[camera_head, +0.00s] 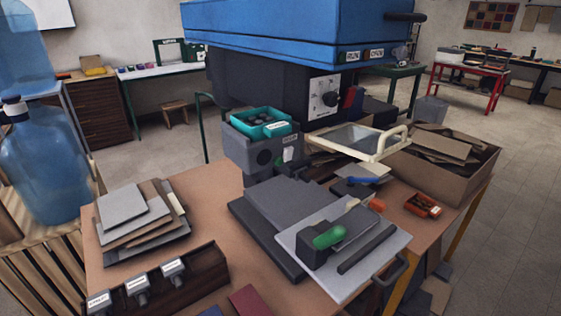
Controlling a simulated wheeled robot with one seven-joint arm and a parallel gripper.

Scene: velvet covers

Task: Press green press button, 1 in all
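A large blue press head (290,28) hangs over the table. My gripper is not in view.
The brown table (215,190) carries stacked sheets (135,215), a dark wooden rack (205,270) with labelled tools, a teal tray (262,123), a cream-handled frame (350,138) and a cardboard box (470,175). A water bottle (45,165) stands left.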

